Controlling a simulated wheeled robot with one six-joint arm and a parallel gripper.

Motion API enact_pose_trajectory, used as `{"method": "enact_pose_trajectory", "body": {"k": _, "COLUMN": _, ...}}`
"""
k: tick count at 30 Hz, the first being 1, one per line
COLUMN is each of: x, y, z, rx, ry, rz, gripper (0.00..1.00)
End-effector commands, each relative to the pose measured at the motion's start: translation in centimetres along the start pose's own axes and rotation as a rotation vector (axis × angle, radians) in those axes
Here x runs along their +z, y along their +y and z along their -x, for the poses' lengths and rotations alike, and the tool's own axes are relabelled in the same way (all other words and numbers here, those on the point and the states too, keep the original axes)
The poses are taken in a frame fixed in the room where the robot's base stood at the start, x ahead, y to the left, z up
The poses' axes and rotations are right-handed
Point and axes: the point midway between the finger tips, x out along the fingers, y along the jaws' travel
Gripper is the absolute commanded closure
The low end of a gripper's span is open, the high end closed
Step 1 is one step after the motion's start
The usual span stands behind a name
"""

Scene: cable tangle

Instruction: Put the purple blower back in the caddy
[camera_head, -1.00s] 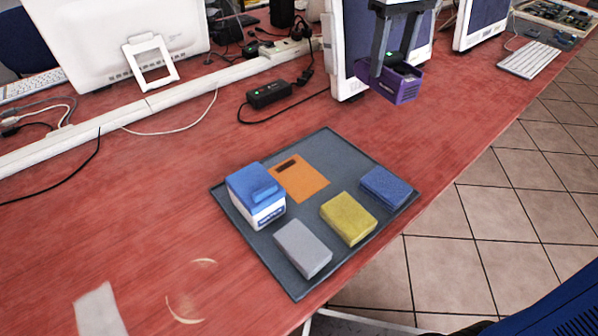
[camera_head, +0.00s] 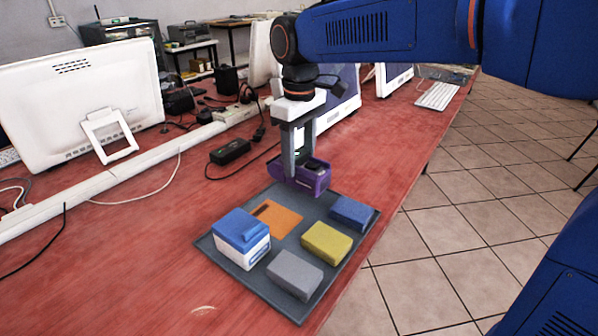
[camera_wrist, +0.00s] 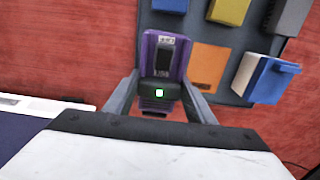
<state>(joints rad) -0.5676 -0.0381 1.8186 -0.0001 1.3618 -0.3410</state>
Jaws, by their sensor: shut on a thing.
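The purple blower (camera_head: 312,178) is held in my gripper (camera_head: 298,170), above the back edge of the tray, in the head view. In the wrist view the purple blower (camera_wrist: 163,60) sits between the two grey fingers of my gripper (camera_wrist: 160,95), which are shut on it. The caddy appears to be the dark grey tray (camera_head: 222,262) on the red table. It also shows in the wrist view (camera_wrist: 185,22). An orange patch (camera_head: 283,220) with a dark slot lies flat on the tray near the blower. Whether the blower touches the tray is unclear, but it looks raised.
On the tray stand a blue-and-white box (camera_head: 241,238), a grey block (camera_head: 295,274), a yellow block (camera_head: 326,243) and a blue block (camera_head: 352,213). A black adapter (camera_head: 230,152) with a cable and monitors stand behind. The table's right edge is close to the tray.

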Motion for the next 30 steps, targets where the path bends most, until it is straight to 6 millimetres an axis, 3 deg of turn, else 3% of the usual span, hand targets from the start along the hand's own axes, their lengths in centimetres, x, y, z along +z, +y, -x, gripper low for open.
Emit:
{"method": "enact_pose_trajectory", "body": {"k": 10, "x": 0.0, "y": 0.0, "z": -3.5, "rx": 0.000, "ry": -0.001, "rz": 0.000, "gripper": 0.68}}
{"method": "enact_pose_trajectory", "body": {"k": 22, "x": 0.0, "y": 0.0, "z": -4.0, "rx": 0.000, "ry": 0.001, "rz": 0.000, "gripper": 0.68}}
{"method": "enact_pose_trajectory", "body": {"k": 23, "x": 0.0, "y": 0.0, "z": -4.0, "rx": 0.000, "ry": 0.001, "rz": 0.000, "gripper": 0.45}}
{"method": "enact_pose_trajectory", "body": {"k": 24, "x": 0.0, "y": 0.0, "z": -4.0, "rx": 0.000, "ry": 0.001, "rz": 0.000, "gripper": 0.36}}
{"method": "enact_pose_trajectory", "body": {"k": 25, "x": 0.0, "y": 0.0, "z": -4.0, "rx": 0.000, "ry": 0.001, "rz": 0.000, "gripper": 0.31}}
{"method": "enact_pose_trajectory", "body": {"k": 30, "x": 0.0, "y": 0.0, "z": -4.0, "rx": 0.000, "ry": 0.001, "rz": 0.000, "gripper": 0.31}}
